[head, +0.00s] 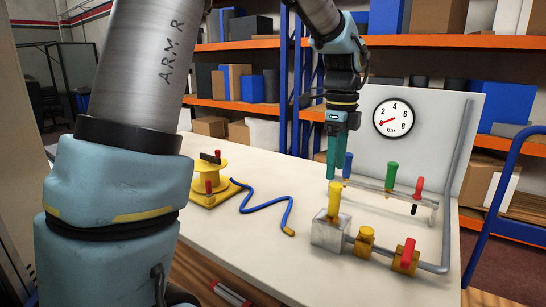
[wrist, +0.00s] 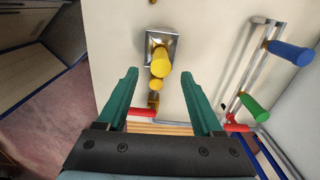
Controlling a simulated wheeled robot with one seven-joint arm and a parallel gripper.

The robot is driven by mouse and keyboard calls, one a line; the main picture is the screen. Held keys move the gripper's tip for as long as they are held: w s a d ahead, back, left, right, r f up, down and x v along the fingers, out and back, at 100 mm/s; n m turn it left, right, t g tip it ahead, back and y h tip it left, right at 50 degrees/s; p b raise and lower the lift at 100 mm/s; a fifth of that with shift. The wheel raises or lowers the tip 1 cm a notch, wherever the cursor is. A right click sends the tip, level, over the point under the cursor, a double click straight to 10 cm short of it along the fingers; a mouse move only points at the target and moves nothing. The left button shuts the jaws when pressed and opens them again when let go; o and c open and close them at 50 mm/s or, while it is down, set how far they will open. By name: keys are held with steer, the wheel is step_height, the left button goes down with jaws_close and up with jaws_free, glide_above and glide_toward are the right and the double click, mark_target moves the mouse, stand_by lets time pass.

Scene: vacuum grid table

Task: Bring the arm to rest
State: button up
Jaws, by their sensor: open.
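My gripper (head: 337,176) has teal fingers and points down over the right part of the table. In the wrist view, its two fingers (wrist: 158,72) are spread apart with nothing held between them. A yellow handle (head: 334,202) stands upright in a grey metal block (head: 331,234) just below the fingertips in the head view. In the wrist view, the yellow handle (wrist: 161,62) shows in the gap between the fingers, apart from both. My arm is bent, with its forearm reaching down from the top of the head view.
A rail (head: 372,188) bears blue (head: 347,165), green (head: 392,178) and red (head: 419,187) handles behind the block. A pipe with a red valve lever (head: 408,252) runs right. A panel with a gauge (head: 393,118) stands behind. A yellow reel (head: 208,181) with blue hose (head: 270,207) lies left.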

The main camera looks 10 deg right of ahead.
steer(key=s+a+f+n, duration=0.1)
steer(key=a+f+n, duration=0.2)
steer(key=a+n, duration=0.5)
steer(key=s+a+f+n+t, duration=0.1)
steer(key=a+f+n, duration=0.3)
steer(key=a+n, duration=0.4)
steer(key=s+a+f+n, duration=0.2)
steer(key=a+f+n, duration=0.2)
steer(key=a+n, duration=0.5)
steer(key=a, duration=0.4)
steer(key=shift+a+f+t, duration=0.15)
steer(key=shift+a+t, duration=0.15)
steer(key=shift+a, duration=0.1)
